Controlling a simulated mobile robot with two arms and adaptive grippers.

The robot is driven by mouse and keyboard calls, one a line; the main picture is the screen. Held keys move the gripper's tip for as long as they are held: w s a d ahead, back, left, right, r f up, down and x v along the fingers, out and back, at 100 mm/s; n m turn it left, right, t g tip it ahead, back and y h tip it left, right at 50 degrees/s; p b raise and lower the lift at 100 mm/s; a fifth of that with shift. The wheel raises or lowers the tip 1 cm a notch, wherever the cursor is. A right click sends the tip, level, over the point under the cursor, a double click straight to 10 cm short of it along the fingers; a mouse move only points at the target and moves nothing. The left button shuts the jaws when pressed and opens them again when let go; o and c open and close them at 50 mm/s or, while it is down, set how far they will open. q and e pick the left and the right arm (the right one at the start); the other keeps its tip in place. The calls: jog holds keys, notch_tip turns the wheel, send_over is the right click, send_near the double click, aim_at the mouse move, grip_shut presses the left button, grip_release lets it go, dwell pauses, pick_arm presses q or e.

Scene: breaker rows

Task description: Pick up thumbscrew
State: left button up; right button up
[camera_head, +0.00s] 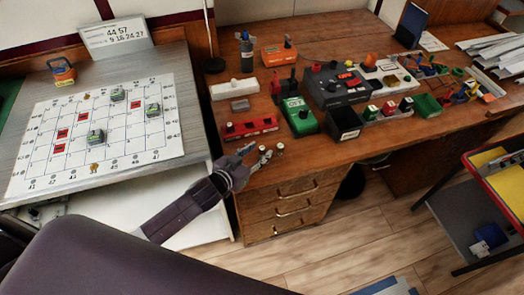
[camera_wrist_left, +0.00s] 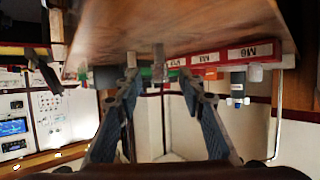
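A small metallic thumbscrew (camera_head: 280,148) stands near the front edge of the wooden desk, and a similar small piece (camera_head: 262,149) stands beside it at my left gripper. My left gripper (camera_head: 256,153) is at the desk's front edge with its fingers parted, pointing at these pieces. In the left wrist view, which is upside down, the left gripper (camera_wrist_left: 158,82) is open, with a grey upright piece (camera_wrist_left: 158,64) seen ahead between the fingertips. Another small piece (camera_wrist_left: 131,60) shows near one fingertip. I cannot tell which piece is the task's thumbscrew. My right gripper is not in view.
A red labelled rack (camera_head: 250,126) lies behind the small pieces. A green box (camera_head: 301,116) and a black bin (camera_head: 345,124) stand to the right. A blue-grey bottle (camera_head: 246,52) is farther back. A gridded board (camera_head: 60,112) lies on the table at left.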

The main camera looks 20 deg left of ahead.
pick_arm(q)
jog(key=shift+x, duration=1.4)
grip_shut()
